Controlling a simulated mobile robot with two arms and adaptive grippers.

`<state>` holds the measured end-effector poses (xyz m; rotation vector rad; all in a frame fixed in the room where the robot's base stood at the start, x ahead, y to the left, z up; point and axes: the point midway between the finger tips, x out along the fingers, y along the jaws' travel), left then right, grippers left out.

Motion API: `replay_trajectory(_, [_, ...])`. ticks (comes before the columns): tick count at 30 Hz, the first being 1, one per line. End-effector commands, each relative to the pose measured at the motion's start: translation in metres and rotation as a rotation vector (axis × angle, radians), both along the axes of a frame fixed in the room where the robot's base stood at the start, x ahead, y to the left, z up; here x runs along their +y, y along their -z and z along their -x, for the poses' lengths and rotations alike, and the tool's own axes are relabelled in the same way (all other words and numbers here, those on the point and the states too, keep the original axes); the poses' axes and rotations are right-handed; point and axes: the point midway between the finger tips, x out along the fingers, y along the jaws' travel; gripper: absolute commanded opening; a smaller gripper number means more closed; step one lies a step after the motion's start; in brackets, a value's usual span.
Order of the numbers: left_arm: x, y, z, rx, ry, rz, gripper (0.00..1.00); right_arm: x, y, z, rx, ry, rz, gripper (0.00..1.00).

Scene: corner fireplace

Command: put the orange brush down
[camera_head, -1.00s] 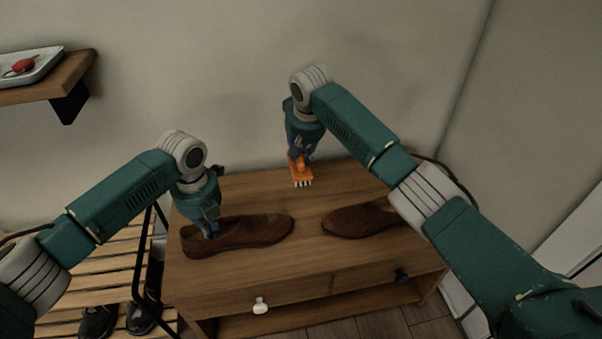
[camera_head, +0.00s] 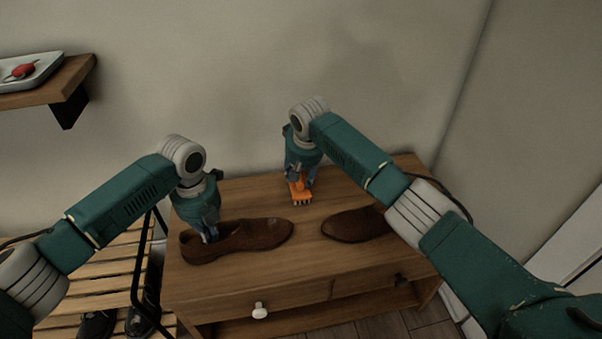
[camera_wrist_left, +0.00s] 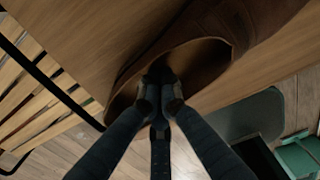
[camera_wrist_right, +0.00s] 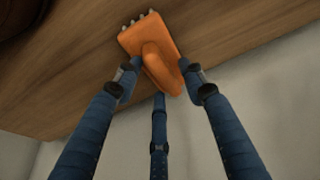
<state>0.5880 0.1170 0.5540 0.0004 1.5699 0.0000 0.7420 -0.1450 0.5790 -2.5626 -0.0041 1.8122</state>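The orange brush (camera_head: 300,190) is low over the back of the wooden dresser top (camera_head: 345,185), pale bristles toward the wood. I cannot tell if they touch it. My right gripper (camera_head: 301,180) is shut on it from above; the right wrist view shows fingers on both sides of the brush's handle (camera_wrist_right: 160,65). My left gripper (camera_head: 209,238) is shut on the heel end of the left brown shoe (camera_head: 255,236). In the left wrist view, its fingertips (camera_wrist_left: 161,92) are close together at the rim of the shoe's opening.
Another brown shoe (camera_head: 350,225) lies on the dresser's right side, partly behind my right arm. A slatted rack (camera_head: 105,285) stands at the left. A wall shelf (camera_head: 70,92) holds a tray (camera_head: 40,72) with a red item. Bare wood lies between brush and shoes.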

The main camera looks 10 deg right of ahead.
Motion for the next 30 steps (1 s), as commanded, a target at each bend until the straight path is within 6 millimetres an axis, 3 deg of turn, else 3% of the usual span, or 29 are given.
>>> replay_trajectory(11, [-0.001, 0.001, 0.001, 0.001, 0.001, 0.002, 0.00, 0.000, -0.008, 0.001, -0.003, -0.001, -0.001, 0.42])
replay_trajectory(24, [-0.001, 0.001, 0.001, 0.001, 0.001, 0.002, 0.00, 0.000, -0.089, 0.029, -0.004, -0.001, -0.001, 0.42])
replay_trajectory(30, [-0.001, 0.001, 0.001, 0.001, 0.001, 0.002, 0.00, 0.000, -0.112, 0.038, -0.002, 0.000, 0.000, 0.42])
